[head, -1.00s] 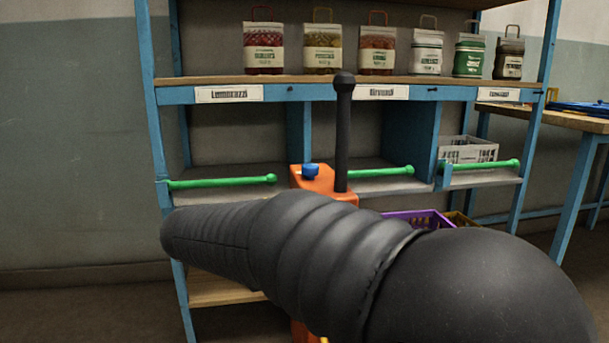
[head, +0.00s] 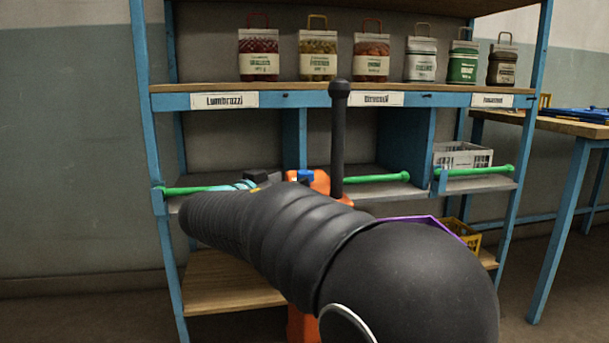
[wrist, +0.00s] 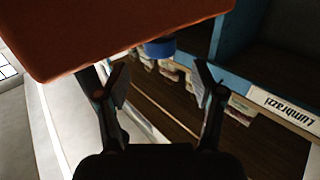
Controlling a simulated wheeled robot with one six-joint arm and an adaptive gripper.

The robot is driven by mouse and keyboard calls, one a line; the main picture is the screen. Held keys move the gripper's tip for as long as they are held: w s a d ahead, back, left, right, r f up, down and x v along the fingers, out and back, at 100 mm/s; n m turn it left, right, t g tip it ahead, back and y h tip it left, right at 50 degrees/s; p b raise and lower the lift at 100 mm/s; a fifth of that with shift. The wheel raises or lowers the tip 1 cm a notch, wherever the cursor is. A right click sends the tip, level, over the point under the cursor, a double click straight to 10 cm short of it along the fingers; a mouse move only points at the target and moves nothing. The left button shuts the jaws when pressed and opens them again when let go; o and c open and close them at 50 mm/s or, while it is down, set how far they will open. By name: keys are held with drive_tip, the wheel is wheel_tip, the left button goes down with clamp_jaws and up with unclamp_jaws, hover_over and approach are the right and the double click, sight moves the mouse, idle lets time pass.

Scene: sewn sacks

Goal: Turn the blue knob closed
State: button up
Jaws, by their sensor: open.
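The blue knob (head: 305,175) sits on the orange housing (head: 321,183) in front of the shelf, left of an upright black post (head: 338,140). In the wrist view the knob (wrist: 160,48) shows at the edge of the large orange housing (wrist: 120,30), beyond and just above the gap between my fingertips. My gripper (wrist: 162,82) is open and empty, with one finger on each side of the picture's middle. It looks apart from the knob. In the head view my dark arm hides the lower part of the housing and most of the gripper.
A blue shelf rack (head: 300,97) carries several sacks on its upper board. Green rods (head: 378,179) run along the lower shelf. A grey crate (head: 462,156) stands at right, a yellow crate (head: 468,236) below. A wooden table (head: 560,121) is at far right.

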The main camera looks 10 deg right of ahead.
sight(300, 176)
drive_tip(key=x, duration=0.7)
drive_tip(key=c, duration=1.2)
drive_tip(key=shift+o, duration=0.2)
drive_tip(key=shift+a, duration=0.1)
